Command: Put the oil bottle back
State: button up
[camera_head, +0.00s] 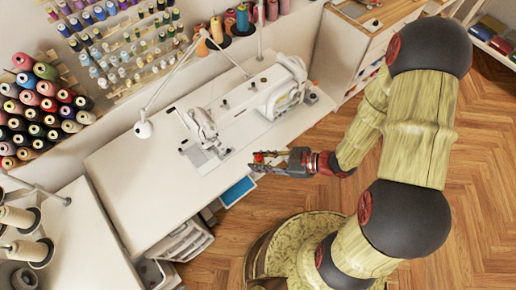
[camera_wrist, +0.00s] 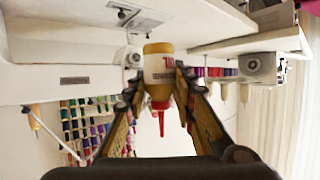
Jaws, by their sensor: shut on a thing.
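The oil bottle (camera_wrist: 158,68) has a yellowish body, a white label with lettering and a red cap with a thin red nozzle. It is between the two fingers of my gripper (camera_wrist: 156,96), which is shut on it. In the wrist view its nozzle points down the picture. In the head view my gripper (camera_head: 263,164) is at the front edge of the white sewing table, in front of the sewing machine. There only the bottle's red top (camera_head: 258,157) shows clearly; most of its body is hidden or too small to tell.
The white sewing machine (camera_head: 260,97) stands on the white table (camera_head: 130,185), whose left part is clear. A lamp (camera_head: 144,129) reaches over it. Thread racks (camera_head: 130,60) line the wall. A blue-topped drawer (camera_head: 238,190) and white drawers (camera_head: 183,240) are below the table.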

jog(key=shift+s+a, duration=0.1)
jog(key=shift+a, duration=0.1)
jog(key=w+f+b, duration=0.1)
jog(key=w+f, duration=0.2)
jog(key=w, duration=0.1)
jog(key=w+f+b, duration=0.1)
jog(key=w+f, duration=0.2)
jog(key=w, duration=0.1)
jog(key=w+d+f+b, duration=0.1)
jog(key=w+f+b, duration=0.1)
jog(key=w, duration=0.3)
jog(key=shift+f, duration=0.5)
jog(key=shift+w+d+f, duration=0.1)
jog(key=shift+w+f, duration=0.05)
jog(key=shift+f, duration=0.15)
jog(key=shift+w+f+b, duration=0.1)
jog(key=shift+f+b, duration=0.75)
jog(key=shift+f, duration=0.65)
jog(key=shift+f, duration=0.15)
jog(key=o, duration=1.1)
